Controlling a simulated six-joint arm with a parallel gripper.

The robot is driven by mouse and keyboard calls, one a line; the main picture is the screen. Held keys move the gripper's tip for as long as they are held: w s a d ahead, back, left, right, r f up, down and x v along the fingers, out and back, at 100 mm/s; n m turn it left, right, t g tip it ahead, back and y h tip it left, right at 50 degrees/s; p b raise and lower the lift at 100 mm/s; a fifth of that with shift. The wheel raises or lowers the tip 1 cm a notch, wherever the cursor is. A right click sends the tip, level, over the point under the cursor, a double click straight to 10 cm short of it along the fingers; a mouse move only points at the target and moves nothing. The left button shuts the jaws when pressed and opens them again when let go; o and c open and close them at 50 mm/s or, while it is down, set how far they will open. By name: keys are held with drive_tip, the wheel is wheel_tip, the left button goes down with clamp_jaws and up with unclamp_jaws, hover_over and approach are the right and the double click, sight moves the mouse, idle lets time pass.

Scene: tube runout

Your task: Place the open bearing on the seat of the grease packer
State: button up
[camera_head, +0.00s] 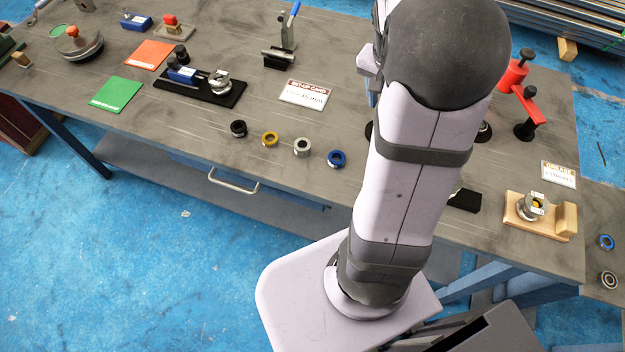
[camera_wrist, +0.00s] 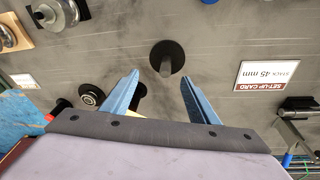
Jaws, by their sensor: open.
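My gripper (camera_wrist: 160,88) is open and empty, its two blue fingers apart above the bench; the arm hides most of it in the head view. A black disc with a short post (camera_wrist: 167,57) shows between and beyond the fingers. A ring like an open bearing (camera_wrist: 88,97) sits on a dark round base left of the left finger; that base (camera_head: 484,131) is partly behind my arm in the head view. Another open-looking ring (camera_head: 608,280) lies on the lower side surface at right. A red device with black knobs (camera_head: 513,75) may be the grease packer; I cannot tell its seat clearly.
A wooden block with a metal piece (camera_head: 522,222) stands at the bench's right edge. Black, gold, silver and blue rings (camera_head: 336,159) line the front. The set-up card (camera_wrist: 266,76) lies at right in the wrist view. Bare bench (camera_head: 330,65) shows behind the card.

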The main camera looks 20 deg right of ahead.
drive_tip(key=s+a+f+n+y, duration=0.1)
drive_tip(key=s+a+n, duration=0.2)
drive_tip(key=a, duration=0.5)
drive_tip(key=s+a+f+n, duration=0.2)
drive_tip(key=a+n, duration=0.3)
drive_tip(key=a, duration=0.3)
drive_tip(key=s+a+f+n+y, duration=0.1)
drive_tip(key=s+a+f+n, duration=0.1)
drive_tip(key=a, duration=0.6)
drive_tip(key=shift+s+f+n+y, duration=0.15)
drive_tip(key=shift+s+n+y, duration=0.15)
drive_tip(key=shift+s+n, duration=0.7)
drive_tip(key=shift+s, duration=0.1)
drive_tip(key=shift+r+p, duration=0.5)
drive_tip(key=shift+p, duration=0.05)
